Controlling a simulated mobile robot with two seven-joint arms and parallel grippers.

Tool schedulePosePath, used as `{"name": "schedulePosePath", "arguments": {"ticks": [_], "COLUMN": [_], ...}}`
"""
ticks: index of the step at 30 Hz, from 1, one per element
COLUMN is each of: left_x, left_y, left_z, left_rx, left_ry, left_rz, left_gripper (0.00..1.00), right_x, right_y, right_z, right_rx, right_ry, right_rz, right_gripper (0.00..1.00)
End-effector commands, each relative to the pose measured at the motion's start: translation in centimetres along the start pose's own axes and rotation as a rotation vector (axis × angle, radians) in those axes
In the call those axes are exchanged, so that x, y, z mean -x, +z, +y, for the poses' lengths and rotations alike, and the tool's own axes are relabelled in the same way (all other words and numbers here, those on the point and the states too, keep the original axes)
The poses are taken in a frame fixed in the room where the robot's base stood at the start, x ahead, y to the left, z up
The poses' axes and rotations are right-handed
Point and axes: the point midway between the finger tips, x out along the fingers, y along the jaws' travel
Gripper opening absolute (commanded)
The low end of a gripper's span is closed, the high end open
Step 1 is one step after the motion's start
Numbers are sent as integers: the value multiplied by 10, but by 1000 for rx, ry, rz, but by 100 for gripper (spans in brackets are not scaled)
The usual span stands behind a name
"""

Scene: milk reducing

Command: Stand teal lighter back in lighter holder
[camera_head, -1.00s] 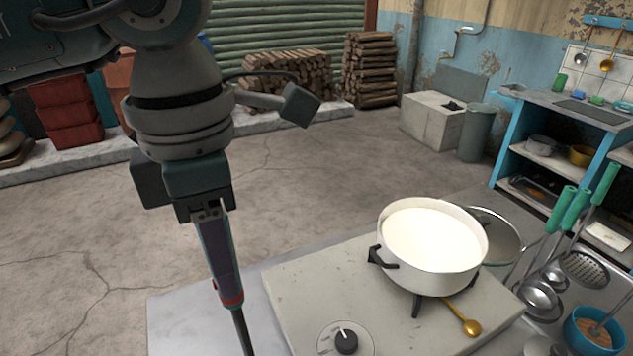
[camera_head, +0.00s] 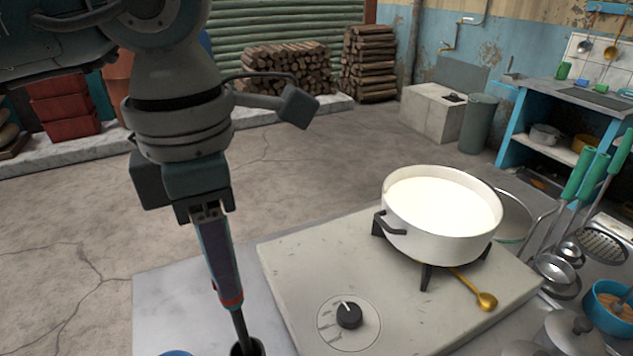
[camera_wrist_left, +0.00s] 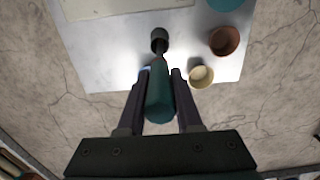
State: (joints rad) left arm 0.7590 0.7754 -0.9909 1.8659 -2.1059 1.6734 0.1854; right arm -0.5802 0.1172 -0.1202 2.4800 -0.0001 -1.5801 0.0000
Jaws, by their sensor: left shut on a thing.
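My left gripper (camera_head: 222,280) points down and is shut on the teal lighter, which shows between the fingers in the left wrist view (camera_wrist_left: 160,98). In the head view the fingers hide most of the lighter's handle; its red collar and thin dark tube (camera_head: 240,324) show below them. The lighter holder, a small dark cup (camera_head: 247,348), is at the bottom edge of the head view; it also shows in the left wrist view (camera_wrist_left: 160,34). The tube's lower end overlaps the holder's mouth; I cannot tell how deep it sits. My right gripper is not in view.
A stove (camera_head: 305,273) with a knob (camera_head: 349,315) and a white pot of milk (camera_head: 440,225) stands right of the lighter. In the left wrist view a brown cup (camera_wrist_left: 224,41) and a cream cup (camera_wrist_left: 201,76) stand right of the holder, near the table edge.

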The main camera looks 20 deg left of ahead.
Motion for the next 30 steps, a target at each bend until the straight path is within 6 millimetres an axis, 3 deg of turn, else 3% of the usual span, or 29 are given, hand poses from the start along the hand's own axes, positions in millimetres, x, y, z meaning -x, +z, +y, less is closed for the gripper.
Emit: {"name": "schedulePosePath", "arguments": {"ticks": [10,11,18,20,30], "left_x": [-3,-3,-3,-3,2], "left_y": [0,0,0,0,1], "left_z": [0,0,0,0,0], "left_rx": [0,0,0,0,0], "left_ry": [0,0,0,0,0], "left_rz": [-1,-1,0,0,-2], "left_gripper": [0,35,62,69,69], "right_x": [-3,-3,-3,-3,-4], "right_y": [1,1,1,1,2], "right_z": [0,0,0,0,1], "right_rx": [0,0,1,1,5], "right_ry": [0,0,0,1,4], "right_rz": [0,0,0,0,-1], "right_gripper": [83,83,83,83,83]}}
